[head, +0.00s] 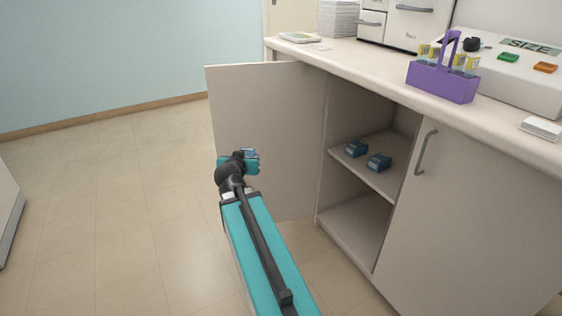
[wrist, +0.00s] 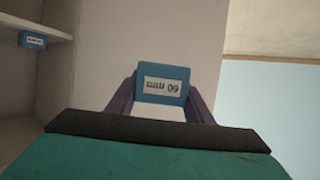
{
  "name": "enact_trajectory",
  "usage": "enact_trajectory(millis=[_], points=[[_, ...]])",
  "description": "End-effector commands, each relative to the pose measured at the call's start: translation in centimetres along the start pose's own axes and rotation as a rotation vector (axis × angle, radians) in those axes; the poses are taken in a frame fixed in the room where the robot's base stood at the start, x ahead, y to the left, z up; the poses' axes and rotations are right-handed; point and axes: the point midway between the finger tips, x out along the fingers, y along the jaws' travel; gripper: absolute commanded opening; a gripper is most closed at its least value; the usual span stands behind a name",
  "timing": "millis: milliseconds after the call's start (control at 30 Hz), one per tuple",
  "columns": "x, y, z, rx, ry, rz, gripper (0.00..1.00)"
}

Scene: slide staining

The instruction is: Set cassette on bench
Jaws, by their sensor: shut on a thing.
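A blue cassette with a white label (wrist: 162,84) is held between the two fingers of my gripper (wrist: 160,108) in the wrist view. The label appears upside down there and seems to read "60 mm". In the head view my gripper (head: 246,156) is in front of the open cabinet door, below bench height, and a bit of the blue cassette (head: 249,153) shows at its end. The bench (head: 385,68) is the pale countertop at the upper right, apart from the cassette.
Two similar blue cassettes (head: 378,162) (head: 356,148) sit on the open cabinet's shelf (head: 385,183). The cabinet door (head: 290,115) stands open. On the bench are a purple carrier (head: 440,83), a white "SIZE" box (head: 515,80), a drawer unit (head: 405,28) and a white block (head: 541,128).

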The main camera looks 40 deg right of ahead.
Motion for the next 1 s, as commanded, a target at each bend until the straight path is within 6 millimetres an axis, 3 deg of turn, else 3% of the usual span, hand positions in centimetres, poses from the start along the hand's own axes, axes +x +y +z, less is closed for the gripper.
enact_trajectory(millis=[100,367,600,800,1000], points=[[-1.9,-5.1,-0.4,-0.044,0.003,-0.112,0.19],[-6.9,-15.0,-1.0,-0.137,0.002,-0.339,0.19],[-12.9,-23.4,-1.6,-0.220,0.003,-0.540,0.19],[-18.2,-29.1,-1.9,-0.281,0.002,-0.686,0.19],[-21.4,-32.0,-2.0,-0.316,0.002,-0.766,0.19]])
